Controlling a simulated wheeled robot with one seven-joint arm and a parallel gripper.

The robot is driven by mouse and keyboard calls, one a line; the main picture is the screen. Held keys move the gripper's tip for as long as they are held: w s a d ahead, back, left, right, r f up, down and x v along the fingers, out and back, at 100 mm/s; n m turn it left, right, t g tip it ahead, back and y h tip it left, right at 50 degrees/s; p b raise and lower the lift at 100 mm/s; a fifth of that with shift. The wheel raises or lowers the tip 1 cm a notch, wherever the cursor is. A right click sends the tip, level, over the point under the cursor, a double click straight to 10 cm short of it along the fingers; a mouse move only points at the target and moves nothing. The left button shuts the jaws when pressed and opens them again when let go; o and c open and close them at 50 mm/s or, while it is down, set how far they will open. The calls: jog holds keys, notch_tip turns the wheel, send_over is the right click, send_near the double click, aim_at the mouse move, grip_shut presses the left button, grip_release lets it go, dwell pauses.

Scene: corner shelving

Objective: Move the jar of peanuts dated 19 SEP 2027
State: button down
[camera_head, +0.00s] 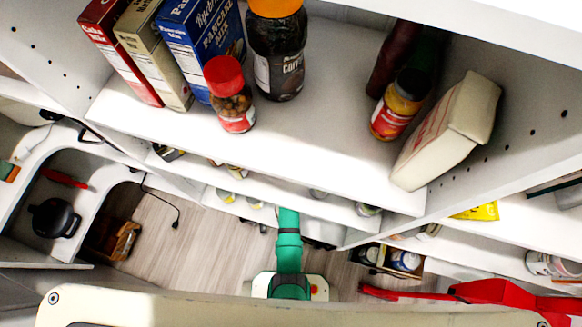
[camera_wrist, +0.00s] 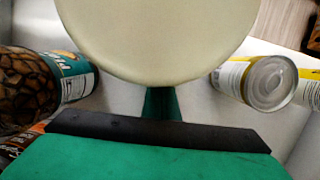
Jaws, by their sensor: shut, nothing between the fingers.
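A small jar (camera_head: 230,100) with a red lid and brown contents stands at the front of the upper shelf in the head view. In the wrist view, a clear jar (camera_wrist: 28,85) of brown nut-like pieces with a teal label lies at the left edge of the picture. No date is readable on either, so I cannot tell which is dated 19 SEP 2027. My gripper (camera_wrist: 160,103) shows only in part in the wrist view, shut and empty, mostly hidden by a round cream part. In the head view my green arm (camera_head: 288,240) is low, below the upper shelf.
Boxes, including a blue pancake box (camera_head: 203,45), and a coffee jar (camera_head: 277,55) stand around the red-lidded jar. A yellow-red jar (camera_head: 398,105) and a tilted cream carton (camera_head: 447,130) are at the right. In the wrist view a can (camera_wrist: 268,82) is at the right. The upper shelf's middle is clear.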

jog(key=shift+a, duration=0.15)
jog(key=v, duration=1)
jog(key=a+f+n+t, duration=0.1)
jog(key=a+f+t, duration=0.2)
jog(key=t, duration=0.2)
jog(key=s+a+r+n+t+y, duration=0.1)
jog(key=s+a+r+n+t, duration=0.1)
jog(key=s+r+t, duration=0.4)
jog(key=s+d+r+t, duration=0.2)
jog(key=s+d+r, duration=0.1)
jog(key=r, duration=0.5)
jog(key=s+d+r+t+h, duration=0.1)
jog(key=s+d+r+t, duration=0.1)
jog(key=s+r, duration=0.3)
jog(key=s+d+r+m+t, duration=0.1)
jog(key=s+d+r+t, duration=0.2)
jog(key=r, duration=0.8)
jog(key=shift+s+d+r, duration=0.4)
jog(key=shift+s+d, duration=0.1)
jog(key=shift+s, duration=0.55)
jog(key=shift+a, duration=0.1)
